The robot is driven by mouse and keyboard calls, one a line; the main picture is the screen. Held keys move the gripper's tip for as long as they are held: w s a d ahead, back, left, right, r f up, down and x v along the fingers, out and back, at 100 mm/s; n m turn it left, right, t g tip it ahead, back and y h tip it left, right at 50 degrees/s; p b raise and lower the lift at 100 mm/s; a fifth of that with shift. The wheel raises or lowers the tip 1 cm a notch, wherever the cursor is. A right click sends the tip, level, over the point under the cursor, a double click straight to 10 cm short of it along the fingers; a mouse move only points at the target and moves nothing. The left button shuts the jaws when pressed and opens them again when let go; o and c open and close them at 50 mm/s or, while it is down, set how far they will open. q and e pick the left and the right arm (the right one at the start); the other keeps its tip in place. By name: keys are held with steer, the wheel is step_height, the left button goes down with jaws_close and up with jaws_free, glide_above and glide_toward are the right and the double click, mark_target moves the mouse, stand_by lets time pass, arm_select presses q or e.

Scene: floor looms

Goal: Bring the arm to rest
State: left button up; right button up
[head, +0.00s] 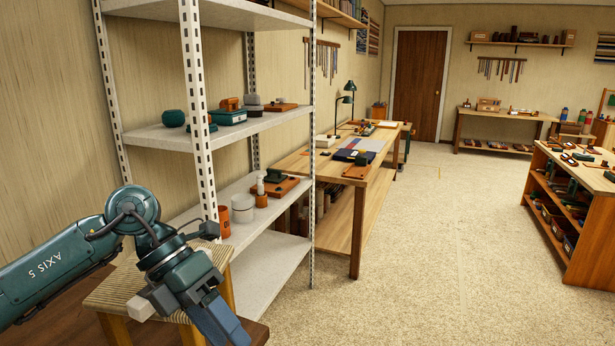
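My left arm (62,262) comes in from the left edge, with its elbow-like joint high and its wrist bent down to the right. My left gripper (222,326) points down toward the bottom of the picture, in front of a woven-top stool (105,292). Its blue-grey fingers lie close together and run to the bottom edge, so I cannot tell whether they are open or shut. No held object shows at it. My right gripper is out of view.
A grey metal shelf unit (262,195) with pots and tools stands just beyond my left arm. A wooden workbench (330,168) follows along the wall. A low wooden shelf (565,215) stands at the right. The carpet (430,260) between them is clear.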

arm_select(q)
steer(key=s+d+r+n+t+h, duration=0.25)
steer(key=d+n+h, duration=0.55)
steer(key=d+h, duration=0.55)
steer(key=w+a+f+n+t+y, duration=0.2)
steer(key=a+f+n+t+y, duration=0.4)
steer(key=f+n+t, duration=0.55)
steer(key=w+a+f+n+t+y, duration=0.1)
steer(key=a+f+n+t+y, duration=0.6)
steer(key=n, duration=0.8)
steer(key=s+a+f+n+g+y, duration=0.2)
steer(key=s+f, duration=0.3)
steer(key=f, duration=0.3)
steer(key=s+a+f+n+g+y, duration=0.2)
steer(key=s+f+n+g, duration=0.2)
steer(key=f, duration=0.4)
steer(key=shift+s+g, duration=0.7)
steer(key=shift+s, duration=0.55)
